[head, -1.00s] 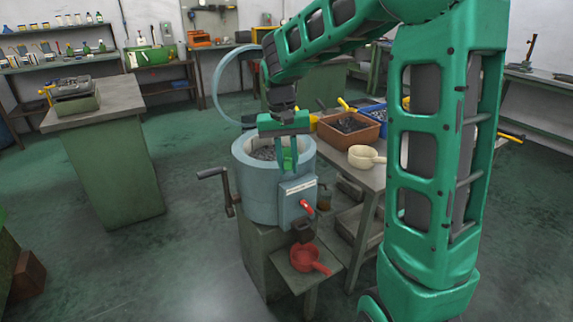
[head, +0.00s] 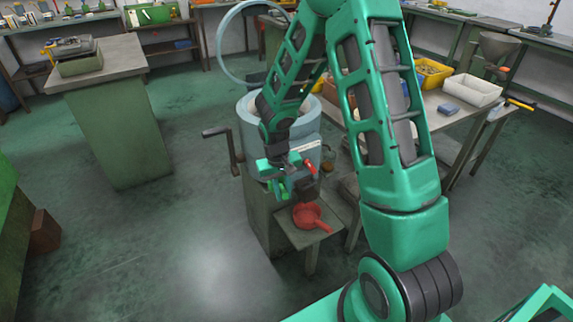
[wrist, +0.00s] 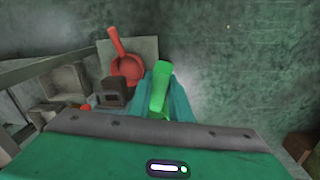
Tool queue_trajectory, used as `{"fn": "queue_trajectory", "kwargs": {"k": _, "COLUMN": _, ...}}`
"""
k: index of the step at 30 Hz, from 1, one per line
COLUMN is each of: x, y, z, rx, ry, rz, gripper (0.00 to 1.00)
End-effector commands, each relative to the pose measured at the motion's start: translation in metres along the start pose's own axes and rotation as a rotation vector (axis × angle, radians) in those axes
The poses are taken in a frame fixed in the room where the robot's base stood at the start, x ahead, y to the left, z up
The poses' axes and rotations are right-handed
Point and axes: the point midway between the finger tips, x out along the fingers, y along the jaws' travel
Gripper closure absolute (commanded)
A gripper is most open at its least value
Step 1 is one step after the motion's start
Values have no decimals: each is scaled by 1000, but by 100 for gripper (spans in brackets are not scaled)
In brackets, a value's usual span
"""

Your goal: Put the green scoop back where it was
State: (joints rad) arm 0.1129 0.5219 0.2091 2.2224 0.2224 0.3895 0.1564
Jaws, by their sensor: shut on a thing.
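My gripper (head: 284,180) is shut on the green scoop (head: 279,190) in front of the blue-grey drum (head: 311,128). It is left of and above the red scoop on the small shelf. In the wrist view the bright green handle (wrist: 159,88) shows between my teal fingers. The scoop's bowl is hidden or too small to make out. The scoop appears clear of the shelf and the drum, but the gap to the drum's side cannot be told.
The red scoop (head: 308,216) lies on the small shelf (head: 291,233) below the drum's spout. A crank (head: 233,150) sticks out at the drum's left. A table (head: 452,118) with bins stands right. Open floor lies left of the drum.

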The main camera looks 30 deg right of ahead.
Motion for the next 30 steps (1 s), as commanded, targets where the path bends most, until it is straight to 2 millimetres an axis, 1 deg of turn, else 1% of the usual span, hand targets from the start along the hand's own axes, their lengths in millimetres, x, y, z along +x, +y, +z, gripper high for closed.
{"fn": "queue_trajectory", "kwargs": {"k": 1, "x": 22, "y": -5, "z": 3, "rx": -26, "ry": -6, "rz": 1, "gripper": 100}}
{"fn": "queue_trajectory", "kwargs": {"k": 3, "x": 47, "y": -10, "z": 4, "rx": -56, "ry": -2, "rz": 0, "gripper": 100}}
{"fn": "queue_trajectory", "kwargs": {"k": 6, "x": 74, "y": -17, "z": 4, "rx": -91, "ry": 4, "rz": -1, "gripper": 100}}
{"fn": "queue_trajectory", "kwargs": {"k": 12, "x": 116, "y": -26, "z": 5, "rx": -143, "ry": 13, "rz": -2, "gripper": 100}}
{"fn": "queue_trajectory", "kwargs": {"k": 16, "x": 136, "y": -30, "z": 6, "rx": -168, "ry": 15, "rz": -3, "gripper": 100}}
{"fn": "queue_trajectory", "kwargs": {"k": 18, "x": 141, "y": -31, "z": 6, "rx": -174, "ry": 18, "rz": -4, "gripper": 100}}
{"fn": "queue_trajectory", "kwargs": {"k": 30, "x": 139, "y": -32, "z": 5, "rx": -173, "ry": 19, "rz": -4, "gripper": 100}}
